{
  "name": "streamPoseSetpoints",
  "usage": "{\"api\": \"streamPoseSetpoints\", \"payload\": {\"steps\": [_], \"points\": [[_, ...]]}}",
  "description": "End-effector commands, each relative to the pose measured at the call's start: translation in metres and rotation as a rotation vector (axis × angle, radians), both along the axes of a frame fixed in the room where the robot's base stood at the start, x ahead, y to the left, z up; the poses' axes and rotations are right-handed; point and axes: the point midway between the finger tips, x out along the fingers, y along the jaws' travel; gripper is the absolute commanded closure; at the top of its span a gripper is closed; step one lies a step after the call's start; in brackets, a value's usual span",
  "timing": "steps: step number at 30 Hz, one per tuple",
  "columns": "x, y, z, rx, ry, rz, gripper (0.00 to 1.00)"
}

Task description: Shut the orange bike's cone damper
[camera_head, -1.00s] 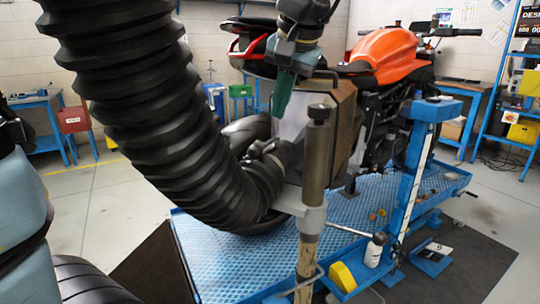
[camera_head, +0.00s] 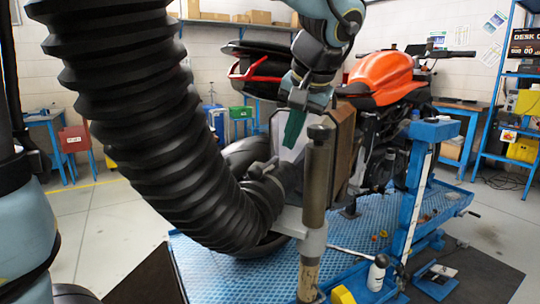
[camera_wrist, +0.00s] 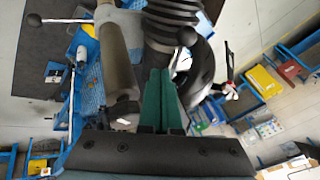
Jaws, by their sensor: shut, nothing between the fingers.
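The orange bike (camera_head: 384,78) stands on a blue lift behind the hose. The fat black ribbed hose (camera_head: 130,110) curves down to a dark cone (camera_head: 270,190) at the bike's rear. A small dark lever or clamp shows on the cone, but I cannot tell the damper's position. The fingers (camera_wrist: 161,72) also show pressed together and empty in the wrist view.
A thick upright post (camera_head: 318,180) stands close to the right of my gripper. It also shows left of the fingers in the wrist view (camera_wrist: 118,62). The blue lift platform (camera_head: 235,268) lies below. A blue column (camera_head: 415,180) stands further right.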

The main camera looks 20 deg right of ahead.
Motion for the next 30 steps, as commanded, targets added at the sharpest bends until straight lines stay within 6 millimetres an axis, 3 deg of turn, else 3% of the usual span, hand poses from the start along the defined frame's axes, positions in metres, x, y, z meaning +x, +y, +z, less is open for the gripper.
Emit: {"api": "streamPoseSetpoints", "payload": {"steps": [7, 15, 30], "points": [[0.025, 0.002, -0.044, 0.003, 0.004, 0.001, 1.00], [0.047, 0.023, -0.055, 0.001, 0.001, 0.002, 1.00], [0.051, 0.026, -0.058, -0.001, 0.000, -0.002, 1.00]]}}
